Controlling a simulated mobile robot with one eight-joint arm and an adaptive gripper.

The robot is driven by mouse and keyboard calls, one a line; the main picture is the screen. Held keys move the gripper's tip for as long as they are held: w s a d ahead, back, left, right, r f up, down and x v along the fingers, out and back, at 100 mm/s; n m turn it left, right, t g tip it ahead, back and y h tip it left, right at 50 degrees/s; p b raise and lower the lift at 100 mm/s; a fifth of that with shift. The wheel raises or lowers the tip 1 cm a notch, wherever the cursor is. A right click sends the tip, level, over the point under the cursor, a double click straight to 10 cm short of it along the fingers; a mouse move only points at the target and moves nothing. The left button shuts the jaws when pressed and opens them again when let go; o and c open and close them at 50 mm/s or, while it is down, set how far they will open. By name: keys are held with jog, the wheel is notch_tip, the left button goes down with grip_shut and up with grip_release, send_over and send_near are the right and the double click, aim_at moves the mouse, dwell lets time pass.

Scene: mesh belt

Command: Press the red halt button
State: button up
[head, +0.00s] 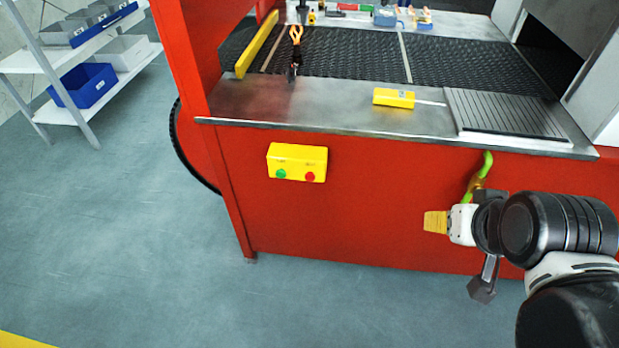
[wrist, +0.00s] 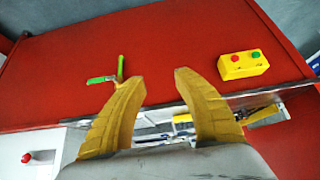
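A yellow control box (head: 297,153) is fixed to the red front panel of the belt machine. It carries a green button (head: 281,174) on the left and a red button (head: 310,177) on the right. In the wrist view the box (wrist: 243,70) is at the upper right, with the red button (wrist: 257,53) and the green button (wrist: 235,58) visible. My gripper (head: 436,222) is in front of the panel, right of the box and lower, apart from it. In the wrist view its yellow fingers (wrist: 160,76) are spread and empty.
A green-handled lever (head: 478,175) sticks out from the panel near my gripper. A red knob (wrist: 27,157) on a white surface shows at the wrist view's lower left. The steel ledge (head: 340,112) overhangs the panel. Shelving with bins (head: 85,85) stands far left; floor before the box is clear.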

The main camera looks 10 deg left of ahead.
grip_shut()
dwell(1.0)
